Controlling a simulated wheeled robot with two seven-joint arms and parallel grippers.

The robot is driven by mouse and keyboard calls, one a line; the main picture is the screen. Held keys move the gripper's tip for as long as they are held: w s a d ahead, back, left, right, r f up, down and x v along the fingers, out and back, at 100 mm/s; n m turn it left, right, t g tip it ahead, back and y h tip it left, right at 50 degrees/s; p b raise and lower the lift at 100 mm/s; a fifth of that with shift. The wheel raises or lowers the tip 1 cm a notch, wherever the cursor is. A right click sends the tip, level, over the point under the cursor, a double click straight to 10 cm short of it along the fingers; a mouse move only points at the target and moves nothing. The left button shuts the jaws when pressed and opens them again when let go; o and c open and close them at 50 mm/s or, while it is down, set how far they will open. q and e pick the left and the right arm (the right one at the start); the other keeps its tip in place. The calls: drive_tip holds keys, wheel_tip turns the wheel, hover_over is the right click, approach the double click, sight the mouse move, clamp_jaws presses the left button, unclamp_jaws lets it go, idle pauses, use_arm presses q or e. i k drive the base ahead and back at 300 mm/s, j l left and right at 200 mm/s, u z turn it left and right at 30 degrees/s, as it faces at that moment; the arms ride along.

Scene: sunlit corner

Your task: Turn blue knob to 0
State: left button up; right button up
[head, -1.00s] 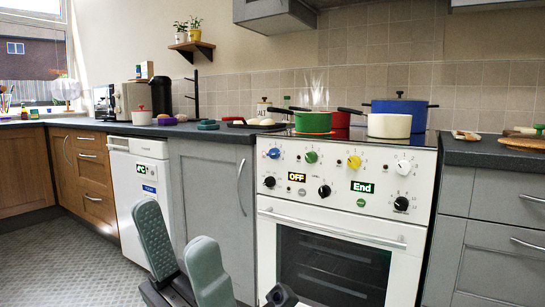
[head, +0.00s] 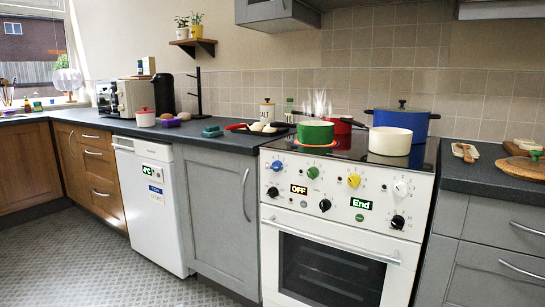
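The blue knob (head: 277,166) is at the left end of the upper knob row on the white stove's front panel (head: 332,187). Its marks are too small to read for its exact setting. To its right in the same row are a green knob (head: 313,172), a yellow knob (head: 354,181) and a white knob (head: 400,189). Black knobs sit below, with displays reading "OFF" (head: 299,190) and "End" (head: 361,204). Neither of my grippers shows in the head view now.
A green pot (head: 315,133) stands on a glowing orange burner, with steam rising. A white pot (head: 390,141), a blue pot (head: 402,119) and a red pan are also on the hob. An oven handle (head: 330,240) juts out below the panel. The floor at left is clear.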

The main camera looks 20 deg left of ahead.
sight(277, 165)
drive_tip(key=i+j+u, duration=0.2)
drive_tip(key=i+j, duration=0.2)
drive_tip(key=j, duration=0.35)
drive_tip(key=i+j+u, duration=0.15)
drive_tip(key=i+j, duration=0.35)
drive_tip(key=j, duration=0.15)
drive_tip(key=i+j+u, duration=0.2)
drive_tip(key=i+j, duration=0.25)
drive_tip(key=j, duration=0.2)
